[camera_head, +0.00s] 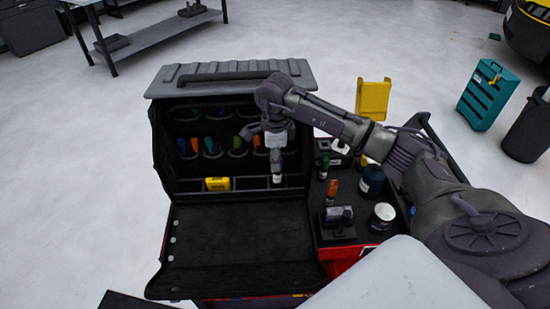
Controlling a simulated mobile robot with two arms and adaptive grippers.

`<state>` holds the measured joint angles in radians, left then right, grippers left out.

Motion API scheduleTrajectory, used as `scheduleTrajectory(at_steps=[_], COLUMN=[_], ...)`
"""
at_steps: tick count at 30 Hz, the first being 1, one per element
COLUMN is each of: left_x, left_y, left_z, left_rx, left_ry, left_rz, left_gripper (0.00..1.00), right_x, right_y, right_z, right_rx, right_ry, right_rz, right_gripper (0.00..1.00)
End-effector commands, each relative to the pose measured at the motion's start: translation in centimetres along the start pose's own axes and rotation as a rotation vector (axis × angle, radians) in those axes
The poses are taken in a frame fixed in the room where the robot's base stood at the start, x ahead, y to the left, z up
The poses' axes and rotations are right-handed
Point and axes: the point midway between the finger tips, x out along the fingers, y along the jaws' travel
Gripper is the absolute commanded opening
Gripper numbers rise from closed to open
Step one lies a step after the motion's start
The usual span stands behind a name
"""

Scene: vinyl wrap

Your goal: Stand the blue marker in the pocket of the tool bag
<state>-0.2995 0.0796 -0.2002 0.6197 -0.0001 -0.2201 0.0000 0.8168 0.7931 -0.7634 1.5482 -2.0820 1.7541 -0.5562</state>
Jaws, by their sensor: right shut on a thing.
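The black tool bag (240,232) stands open on a cart, its front flap lying flat toward me. I cannot make out a blue marker for sure. My left gripper is out of view.
A yellow block (217,184) sits in the bag's lower strip. Right of the bag, a black tray holds an orange-capped bottle (332,189), a dark jar (372,180), a white-lidded jar (383,215) and a black stand (337,225). The flap is clear.

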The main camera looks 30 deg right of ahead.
Motion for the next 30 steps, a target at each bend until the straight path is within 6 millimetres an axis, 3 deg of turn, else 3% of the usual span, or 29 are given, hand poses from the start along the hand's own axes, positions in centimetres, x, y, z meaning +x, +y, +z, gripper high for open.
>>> scheduleTrajectory(at_steps=[9, 10, 15, 25, 30], left_x=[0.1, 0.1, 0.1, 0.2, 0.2], left_y=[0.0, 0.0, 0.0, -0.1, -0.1], left_z=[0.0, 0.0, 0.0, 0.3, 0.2], left_rx=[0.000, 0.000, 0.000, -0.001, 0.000], left_ry=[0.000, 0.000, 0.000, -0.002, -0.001], left_rz=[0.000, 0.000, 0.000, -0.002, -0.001], left_gripper=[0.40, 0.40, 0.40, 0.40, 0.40], right_x=[0.1, 0.1, 0.1, -0.1, -2.3], right_y=[0.0, 0.0, 0.0, 0.0, -0.1], right_z=[0.0, 0.0, 0.0, 0.0, 0.0], right_rx=[0.000, 0.000, 0.000, 0.000, -0.001], right_ry=[0.000, 0.000, 0.000, 0.000, -0.002], right_rz=[0.000, 0.000, 0.000, -0.001, -0.004], right_gripper=[0.01, 0.31, 0.57, 0.57, 0.57])
